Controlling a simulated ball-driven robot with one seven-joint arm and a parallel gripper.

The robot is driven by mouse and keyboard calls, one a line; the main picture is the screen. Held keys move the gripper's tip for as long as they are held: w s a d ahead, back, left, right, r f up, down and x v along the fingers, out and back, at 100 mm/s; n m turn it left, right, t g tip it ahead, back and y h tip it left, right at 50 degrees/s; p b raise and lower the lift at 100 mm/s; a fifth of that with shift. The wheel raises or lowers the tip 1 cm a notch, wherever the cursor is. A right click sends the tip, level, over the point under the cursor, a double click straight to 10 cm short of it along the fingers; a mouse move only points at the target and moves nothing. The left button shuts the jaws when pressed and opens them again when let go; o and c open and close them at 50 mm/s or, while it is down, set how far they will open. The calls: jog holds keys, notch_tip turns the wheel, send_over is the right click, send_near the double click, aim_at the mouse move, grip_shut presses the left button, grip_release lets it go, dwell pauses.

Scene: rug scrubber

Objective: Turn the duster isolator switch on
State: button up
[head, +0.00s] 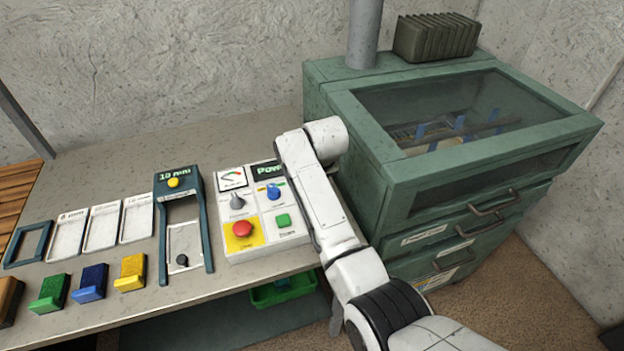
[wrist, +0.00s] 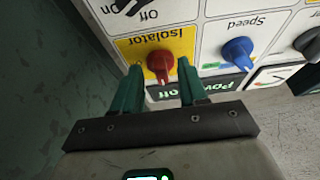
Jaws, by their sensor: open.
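The duster isolator switch is a red rotary knob (wrist: 160,64) on a yellow plate marked "Isolator" (wrist: 153,42), seen upside down in the wrist view. My gripper (wrist: 158,76) is open, with its green fingertips on either side of the red knob. I cannot tell whether they touch it. A dark display (wrist: 228,85) beside the knob reads "Power off". In the head view the control panel (head: 254,252) stands on the bench; my arm hides the isolator and my gripper there.
A blue Speed knob (wrist: 238,50) sits beside the isolator. The panel also has a red button (head: 242,229) and a green button (head: 283,220). A green cabinet (head: 365,150) stands close to the right. Coloured blocks and trays lie left on the bench (head: 220,150).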

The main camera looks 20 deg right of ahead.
jog(key=shift+w+f, duration=0.15)
jog(key=shift+f, duration=0.25)
grip_shut()
